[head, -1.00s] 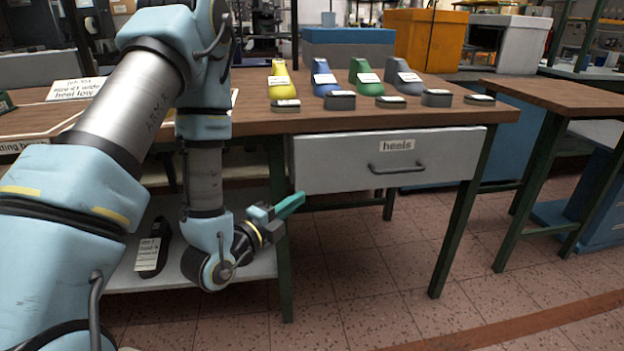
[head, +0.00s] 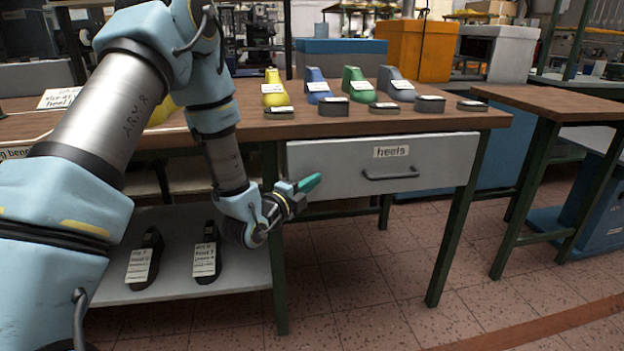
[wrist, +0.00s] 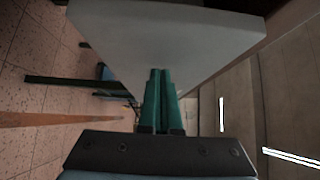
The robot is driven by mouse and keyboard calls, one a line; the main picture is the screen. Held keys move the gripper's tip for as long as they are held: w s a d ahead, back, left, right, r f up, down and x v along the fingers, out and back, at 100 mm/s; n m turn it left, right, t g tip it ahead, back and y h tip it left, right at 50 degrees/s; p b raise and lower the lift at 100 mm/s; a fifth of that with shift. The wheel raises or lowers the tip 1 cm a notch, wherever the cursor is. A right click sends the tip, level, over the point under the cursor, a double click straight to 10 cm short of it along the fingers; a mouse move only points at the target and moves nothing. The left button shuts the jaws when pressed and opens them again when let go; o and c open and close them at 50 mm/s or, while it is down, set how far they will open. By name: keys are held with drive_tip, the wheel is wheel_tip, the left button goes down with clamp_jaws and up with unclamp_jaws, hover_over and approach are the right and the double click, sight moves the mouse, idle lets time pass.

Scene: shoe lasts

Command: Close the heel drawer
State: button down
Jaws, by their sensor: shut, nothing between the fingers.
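The heel drawer (head: 340,170) is a pale grey front labelled "heels", with a dark bar handle (head: 391,174), under the brown bench top (head: 440,122). Its front seems to stand out from the bench frame, but I cannot tell how far. My gripper (head: 311,182) has green fingers, shut and empty, in front of the drawer's lower left part, left of the handle. In the wrist view the fingers (wrist: 160,76) are together and overlap a pale panel (wrist: 165,35), likely the drawer front. Whether they touch it is unclear.
Coloured shoe lasts (head: 318,88) and dark heel pieces (head: 334,107) stand on the bench. A lower shelf (head: 180,265) at left holds tagged dark items (head: 206,258). A green bench leg (head: 277,270) stands close to my gripper. Another table (head: 555,103) is at right. The tiled floor in front is clear.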

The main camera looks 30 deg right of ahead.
sight(308, 170)
drive_tip(key=shift+w+d, duration=0.1)
drive_tip(key=shift+w, duration=0.2)
drive_tip(key=w+b, duration=0.1)
drive_tip(key=w+d+b, duration=0.1)
drive_tip(key=w+b, duration=0.1)
drive_tip(key=w, duration=0.1)
drive_tip(key=shift+w+d+f, duration=0.1)
drive_tip(key=shift+d+f, duration=0.1)
drive_tip(key=shift+d, duration=0.1)
drive_tip(key=shift+w+d, duration=0.15)
drive_tip(key=shift+w, duration=0.15)
drive_tip(key=shift+w+r, duration=0.2)
drive_tip(key=shift+r, duration=0.1)
